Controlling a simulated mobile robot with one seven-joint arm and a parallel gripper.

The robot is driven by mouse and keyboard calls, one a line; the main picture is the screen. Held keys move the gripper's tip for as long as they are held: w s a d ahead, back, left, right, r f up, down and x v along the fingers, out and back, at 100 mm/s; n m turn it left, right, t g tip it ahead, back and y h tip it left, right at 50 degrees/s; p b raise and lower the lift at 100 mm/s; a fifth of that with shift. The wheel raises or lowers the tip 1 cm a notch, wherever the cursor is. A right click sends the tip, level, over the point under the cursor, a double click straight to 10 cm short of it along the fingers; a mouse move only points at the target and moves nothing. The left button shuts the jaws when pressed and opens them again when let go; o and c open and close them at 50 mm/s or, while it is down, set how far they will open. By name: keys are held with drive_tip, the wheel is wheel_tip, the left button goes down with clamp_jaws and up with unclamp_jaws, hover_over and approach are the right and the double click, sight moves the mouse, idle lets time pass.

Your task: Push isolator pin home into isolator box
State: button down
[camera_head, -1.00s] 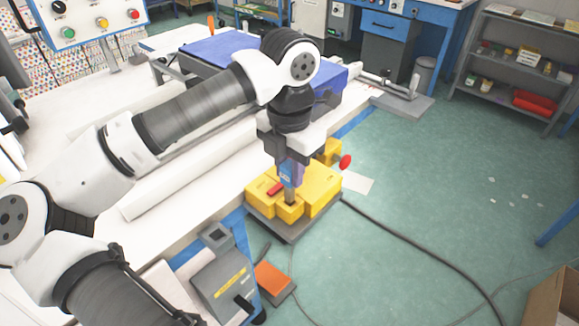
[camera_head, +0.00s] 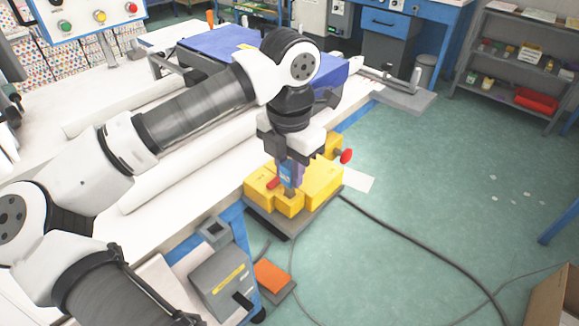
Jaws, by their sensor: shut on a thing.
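The yellow isolator box (camera_head: 318,187) sits on a dark grey plate at the edge of the white table. My gripper (camera_head: 289,180) points down over its front part, shut on a slim grey piece (camera_head: 289,193), which I take to be the isolator pin. The piece's lower end meets the top of the box's small front block. How deep it sits cannot be told. My fingers and wrist hide most of the pin. A small red part (camera_head: 273,183) shows just left of the fingers, above the box.
A red knob (camera_head: 347,156) sticks out at the box's back right. A black cable (camera_head: 400,232) runs over the green floor to the right. A grey machine (camera_head: 222,281) and an orange pedal (camera_head: 272,275) stand in front. A blue-purple covered block (camera_head: 225,50) lies behind.

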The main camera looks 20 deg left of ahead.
drive_tip(key=shift+f+b, duration=0.95)
drive_tip(key=shift+f, duration=0.05)
drive_tip(key=c, duration=1.1)
unclamp_jaws()
wheel_tip(320, 180, up, 14)
drive_tip(key=shift+f, duration=0.1)
drive_tip(key=shift+s, duration=0.1)
